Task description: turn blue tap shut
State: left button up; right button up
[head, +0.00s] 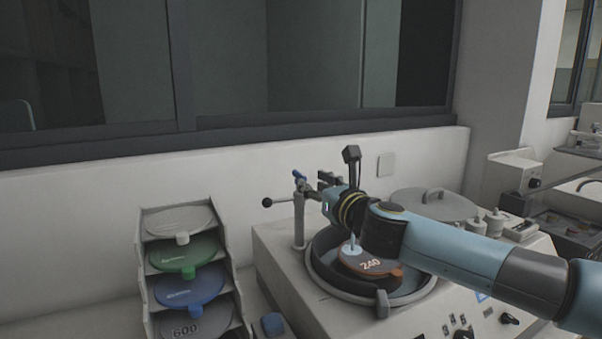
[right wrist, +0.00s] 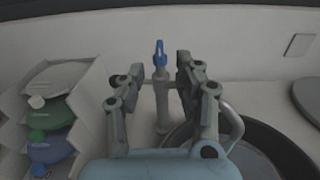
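The blue tap (head: 299,175) is a small blue lever at the top of a grey upright post (head: 299,215) beside the machine's round bowl. In the right wrist view the blue tap (right wrist: 160,53) points upward, midway between my fingers. My right gripper (head: 318,186) is at the height of the tap, just to its right in the head view. In the right wrist view the right gripper (right wrist: 160,76) is open with nothing held. I cannot tell whether the tap is between the fingertips or just beyond them. My left gripper is not in view.
A black-knobbed rod (head: 268,202) sticks out left from the post. The bowl (head: 322,268) holds a brown disc marked 240 (head: 368,263) under my right arm. A rack (head: 147,290) of coloured discs stands left. A wall is close behind.

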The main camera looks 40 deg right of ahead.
aim_at(305, 178)
jog(key=x, duration=0.4)
jog(key=shift+w+p, duration=0.1)
jog(key=shift+p, duration=0.2)
jog(key=shift+x, duration=0.85)
jog(key=shift+w, duration=0.2)
jog(key=shift+w+f, duration=0.1)
jog(key=shift+w, duration=0.05)
jog(key=shift+d, duration=0.1)
jog(key=shift+c, duration=0.8)
jog(key=c, duration=0.4)
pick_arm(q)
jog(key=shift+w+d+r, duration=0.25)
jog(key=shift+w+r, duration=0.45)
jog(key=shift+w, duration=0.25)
pick_arm(e)
grip_shut()
